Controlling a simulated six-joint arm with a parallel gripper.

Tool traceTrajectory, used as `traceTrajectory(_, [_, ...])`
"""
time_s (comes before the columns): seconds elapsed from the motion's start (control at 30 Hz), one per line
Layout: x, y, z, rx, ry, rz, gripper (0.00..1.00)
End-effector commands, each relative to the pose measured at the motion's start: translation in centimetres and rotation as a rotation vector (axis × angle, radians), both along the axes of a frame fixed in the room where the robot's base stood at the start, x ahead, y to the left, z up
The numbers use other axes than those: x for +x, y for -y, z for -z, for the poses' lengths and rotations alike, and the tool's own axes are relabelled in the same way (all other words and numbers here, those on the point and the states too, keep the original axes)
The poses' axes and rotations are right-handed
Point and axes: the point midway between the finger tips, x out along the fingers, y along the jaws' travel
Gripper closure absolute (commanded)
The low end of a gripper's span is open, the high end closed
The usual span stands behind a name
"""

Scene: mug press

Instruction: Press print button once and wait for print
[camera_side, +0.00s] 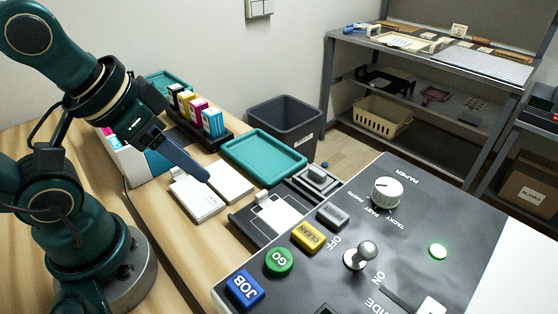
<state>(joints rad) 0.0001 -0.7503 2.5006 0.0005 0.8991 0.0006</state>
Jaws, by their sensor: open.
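The dark control panel (400,225) fills the lower right. It carries a green GO button (279,261), a blue JOB button (244,285), a yellow CLEAN button (309,236) and a grey button (332,215) whose label is too small to read. I see no button clearly marked print. My gripper (197,172) is open and empty, pointing down to the right above white pads, left of the panel and apart from every button.
White pads (206,197) lie on the wooden table below my gripper. A teal tray (263,157), a rack of ink cartridges (202,125) and a dark holder (262,220) with a white card stand nearby. A grey bin (290,122) and metal shelves (428,68) are behind.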

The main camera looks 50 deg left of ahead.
Motion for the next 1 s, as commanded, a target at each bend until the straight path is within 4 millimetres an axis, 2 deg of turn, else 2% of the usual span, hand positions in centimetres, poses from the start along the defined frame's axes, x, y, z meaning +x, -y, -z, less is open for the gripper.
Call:
traceTrajectory(0.03, [0.0, 0.0, 0.0, 0.0, 0.0, 0.0, 0.69])
traceTrajectory(0.1, [0.0, 0.0, 0.0, 0.0, 0.0, -0.001, 0.96])
traceTrajectory(0.13, [0.0, 0.01, 0.0, 0.0, 0.0, -0.001, 1.0])
traceTrajectory(1.0, [0.0, 0.01, -0.01, 0.0, -0.001, -0.001, 1.0])
